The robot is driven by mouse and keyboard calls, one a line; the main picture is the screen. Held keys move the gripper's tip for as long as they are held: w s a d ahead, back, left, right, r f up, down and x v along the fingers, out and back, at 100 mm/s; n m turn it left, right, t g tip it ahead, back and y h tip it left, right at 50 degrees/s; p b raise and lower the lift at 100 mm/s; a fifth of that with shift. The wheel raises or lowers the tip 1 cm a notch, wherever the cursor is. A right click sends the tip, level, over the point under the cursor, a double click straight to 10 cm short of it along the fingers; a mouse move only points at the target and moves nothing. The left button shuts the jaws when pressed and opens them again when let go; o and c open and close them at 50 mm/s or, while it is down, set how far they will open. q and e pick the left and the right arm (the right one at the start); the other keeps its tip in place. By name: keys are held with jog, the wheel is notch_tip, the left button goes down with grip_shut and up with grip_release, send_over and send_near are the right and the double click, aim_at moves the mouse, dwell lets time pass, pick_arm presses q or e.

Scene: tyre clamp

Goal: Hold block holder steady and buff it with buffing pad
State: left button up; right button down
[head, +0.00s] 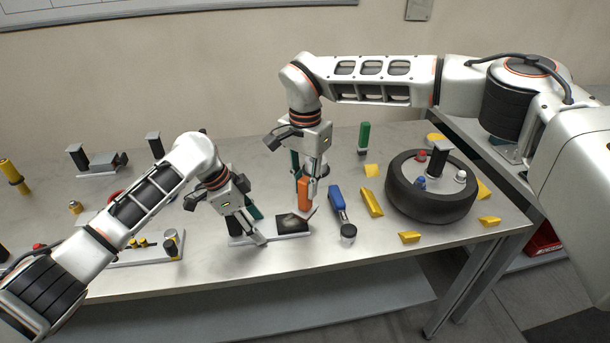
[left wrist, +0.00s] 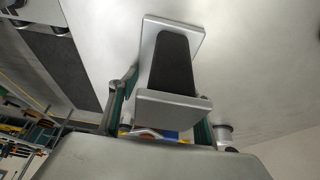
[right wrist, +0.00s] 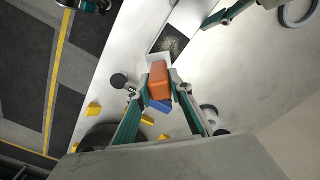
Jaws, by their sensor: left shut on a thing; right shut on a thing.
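The block holder (head: 268,237) is a pale plate on the table with a dark upright block at its left end and a dark, smudged patch on its right part. My left gripper (head: 245,223) is shut on the block; the left wrist view shows the dark block (left wrist: 172,65) between pale plates. My right gripper (head: 306,182) is shut on the orange buffing pad (head: 303,192), also in the right wrist view (right wrist: 160,82). The pad is upright at the right edge of the dark patch (right wrist: 175,41). I cannot tell whether its pale underside touches the holder.
A blue-handled tool (head: 338,199) and a dark round knob (head: 348,231) lie just right of the holder. Further right are yellow wedges (head: 371,202) and a tyre (head: 430,205). A tray of parts (head: 150,255) is at left. Bare table lies in front.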

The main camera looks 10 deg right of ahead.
jog(key=shift+a+f, duration=0.15)
jog(key=shift+f, duration=0.6)
jog(key=shift+a, duration=3.4)
jog(key=shift+d+f, duration=0.15)
jog(key=shift+d, duration=3.5)
jog(key=shift+a+r, duration=0.1)
jog(key=shift+r, duration=3.85)
